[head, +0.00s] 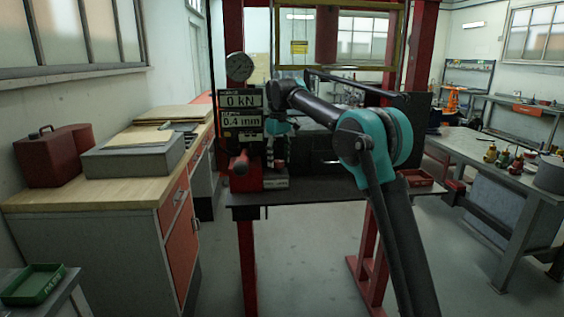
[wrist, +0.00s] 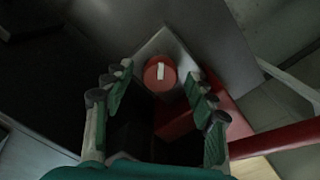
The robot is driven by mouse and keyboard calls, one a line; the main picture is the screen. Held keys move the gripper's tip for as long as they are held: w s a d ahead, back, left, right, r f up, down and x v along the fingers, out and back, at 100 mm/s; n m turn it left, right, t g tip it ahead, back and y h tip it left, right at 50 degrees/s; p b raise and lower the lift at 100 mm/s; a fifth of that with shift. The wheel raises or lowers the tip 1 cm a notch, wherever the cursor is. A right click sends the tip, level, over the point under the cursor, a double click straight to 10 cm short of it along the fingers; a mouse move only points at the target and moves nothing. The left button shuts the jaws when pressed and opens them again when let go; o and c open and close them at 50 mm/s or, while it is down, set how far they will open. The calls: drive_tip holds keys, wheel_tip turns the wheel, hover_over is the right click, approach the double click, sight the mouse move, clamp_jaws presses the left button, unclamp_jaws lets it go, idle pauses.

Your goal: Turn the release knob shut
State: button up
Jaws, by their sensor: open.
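The release knob (wrist: 160,73) is a round red knob with a white bar mark on its face. In the wrist view it shows ahead, between my two fingertips. My gripper (wrist: 160,80) is open, with one finger on each side of the knob; dark gaps show between the fingers and the knob, and I see no clear contact. In the head view my gripper (head: 279,150) points down beside the red pump unit (head: 242,178), below the display panels. The knob cannot be made out clearly in the head view.
A dial gauge (head: 239,67) and panels reading 0 kN and 0.4 mm (head: 241,109) stand above the pump on the red press frame. A wooden-topped cabinet (head: 100,190) stands at left. Floor is clear in front.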

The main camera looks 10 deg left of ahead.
drive_tip(key=shift+f, duration=0.2)
drive_tip(key=c, duration=1.1)
drive_tip(key=shift+c, duration=0.2)
drive_tip(key=shift+m, duration=0.3)
drive_tip(key=m, duration=0.3)
drive_tip(key=shift+m, duration=2.5)
